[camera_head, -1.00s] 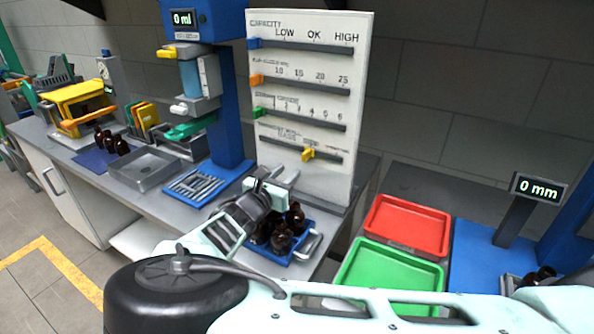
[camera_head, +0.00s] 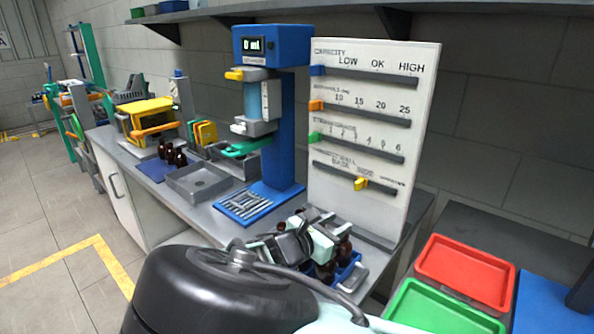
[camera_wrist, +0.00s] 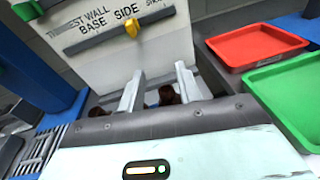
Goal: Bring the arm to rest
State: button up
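My gripper (camera_head: 318,238) is in front of the white board, above and partly in front of a blue crate (camera_head: 347,276) of dark amber bottles (camera_head: 326,270). In the wrist view, the two pale fingers of my gripper (camera_wrist: 160,92) stand apart. Parts of amber bottles (camera_wrist: 168,95) show between and beyond them, and I see nothing gripped. My arm and gripper hide much of the crate.
The white board (camera_head: 370,130) with coloured sliders stands behind my gripper. A blue filling stand (camera_head: 287,120) is to its left. A red tray (camera_head: 466,272) and a green tray (camera_head: 440,312) are at right. More bottles (camera_head: 170,152) stand far left on the bench.

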jog(key=s+d+f+m+g+y, duration=0.45)
jog(key=s+m+g, duration=0.35)
jog(key=s, duration=0.3)
jog(key=s+a+r+m+g+y, duration=0.1)
jog(key=s+r+m+y, duration=0.3)
jog(key=s, duration=0.6)
jog(key=s+a+r+m+g+y+b, duration=0.1)
jog(key=s+a+r+m+y, duration=0.1)
jog(key=s+r+m+y, duration=0.3)
jog(key=shift+s+a+r, duration=0.3)
jog(key=shift+s+r, duration=1.15)
jog(key=shift+s, duration=1.8)
